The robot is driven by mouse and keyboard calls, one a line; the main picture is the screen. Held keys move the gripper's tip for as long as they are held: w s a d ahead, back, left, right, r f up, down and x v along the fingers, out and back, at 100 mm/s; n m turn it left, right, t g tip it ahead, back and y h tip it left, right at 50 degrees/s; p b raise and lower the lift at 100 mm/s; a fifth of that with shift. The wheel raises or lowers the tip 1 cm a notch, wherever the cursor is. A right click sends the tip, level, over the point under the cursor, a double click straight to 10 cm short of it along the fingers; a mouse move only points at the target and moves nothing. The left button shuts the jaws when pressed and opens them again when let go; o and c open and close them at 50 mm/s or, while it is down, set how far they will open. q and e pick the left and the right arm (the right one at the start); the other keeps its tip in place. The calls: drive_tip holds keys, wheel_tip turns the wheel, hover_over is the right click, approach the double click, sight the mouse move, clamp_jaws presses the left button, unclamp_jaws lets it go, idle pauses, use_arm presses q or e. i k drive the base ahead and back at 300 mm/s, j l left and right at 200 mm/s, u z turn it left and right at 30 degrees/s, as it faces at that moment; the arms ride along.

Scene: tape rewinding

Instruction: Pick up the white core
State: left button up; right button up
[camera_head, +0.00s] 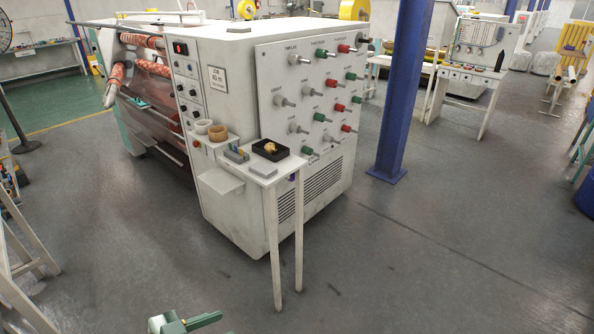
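A small white ring that looks like the white core (202,126) sits at the left end of the white side table, against the machine's panel. A tan ring (217,133) stands right beside it on the right. A green and white gripper part of mine, which I take as my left gripper (188,323), shows at the bottom edge. It is far from the table, near the floor side of the picture. Most of it is cut off, so its opening does not show. My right gripper is not in view.
The white side table (257,180) on thin legs stands against a large white machine (226,95). It bears a black tray (270,150) with a golden thing in it and small grey blocks (263,171). A blue pillar (402,90) stands right. Open floor lies in front.

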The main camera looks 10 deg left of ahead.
sight(204, 127)
drive_tip(key=i+j+u, duration=0.1)
drive_tip(key=i+u, duration=0.65)
drive_tip(key=i+l+u, duration=0.1)
drive_tip(key=i+u, duration=0.65)
drive_tip(key=i, duration=0.5)
drive_tip(key=i+z, duration=0.4)
drive_tip(key=i+j+z, duration=0.1)
drive_tip(key=i+z, duration=0.25)
drive_tip(key=i+j+z, duration=0.15)
drive_tip(key=i+z, duration=0.25)
drive_tip(key=i+j+z, duration=0.25)
drive_tip(key=z, duration=0.15)
